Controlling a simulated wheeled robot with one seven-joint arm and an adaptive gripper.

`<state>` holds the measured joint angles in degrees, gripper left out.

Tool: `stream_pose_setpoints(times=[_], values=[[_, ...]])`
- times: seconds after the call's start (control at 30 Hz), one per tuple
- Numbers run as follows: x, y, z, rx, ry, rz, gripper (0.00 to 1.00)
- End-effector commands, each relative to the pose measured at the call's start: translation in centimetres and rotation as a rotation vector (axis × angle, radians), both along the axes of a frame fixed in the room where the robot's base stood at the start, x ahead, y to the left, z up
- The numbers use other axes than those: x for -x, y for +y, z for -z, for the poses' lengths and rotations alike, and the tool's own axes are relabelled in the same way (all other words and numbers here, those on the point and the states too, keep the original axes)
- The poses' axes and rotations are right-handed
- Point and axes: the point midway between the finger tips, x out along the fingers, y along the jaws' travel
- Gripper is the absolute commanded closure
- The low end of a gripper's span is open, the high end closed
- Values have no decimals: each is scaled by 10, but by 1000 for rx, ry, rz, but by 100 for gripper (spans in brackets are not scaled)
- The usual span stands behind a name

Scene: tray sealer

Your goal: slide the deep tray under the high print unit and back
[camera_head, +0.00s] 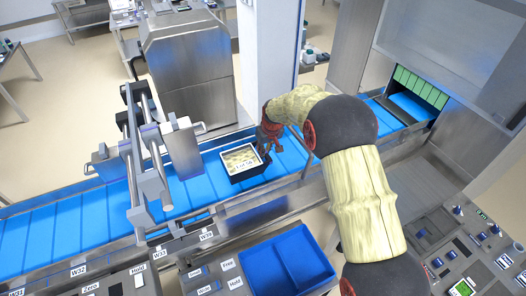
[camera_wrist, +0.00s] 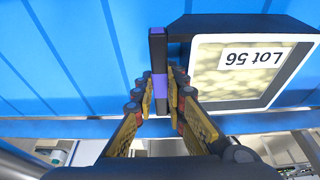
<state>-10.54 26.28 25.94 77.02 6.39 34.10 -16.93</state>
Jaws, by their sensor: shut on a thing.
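The deep tray (camera_head: 236,176) is black with pale contents under a film and a label reading "Lot 56". It sits on the blue conveyor belt (camera_head: 187,196), to the right of the print unit (camera_head: 150,158), a grey metal frame spanning the belt. In the wrist view the tray (camera_wrist: 285,100) is at the right, its label upside down. My gripper (camera_head: 265,150) is at the tray's far right corner. In the wrist view my gripper (camera_wrist: 161,100) is shut on an upright black and purple tab at the tray's side. The tray is outside the print unit.
A steel cabinet (camera_head: 188,65) and a white column (camera_head: 263,60) stand behind the belt. A tunnel with green strips (camera_head: 420,87) is at the belt's right end. Control panels (camera_head: 455,245) and an empty blue bin (camera_head: 285,262) are in front. The belt between tray and print unit is clear.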

Motion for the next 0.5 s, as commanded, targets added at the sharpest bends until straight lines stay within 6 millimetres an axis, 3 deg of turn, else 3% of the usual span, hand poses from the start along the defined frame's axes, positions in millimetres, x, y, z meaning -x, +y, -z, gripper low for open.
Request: stream_pose_setpoints(times=[0.33,0.37,0.5], values=[[0,1,-1,-1,-2,0,100],[0,1,-1,-1,-2,0,86],[0,1,-1,-1,-2,0,78]])
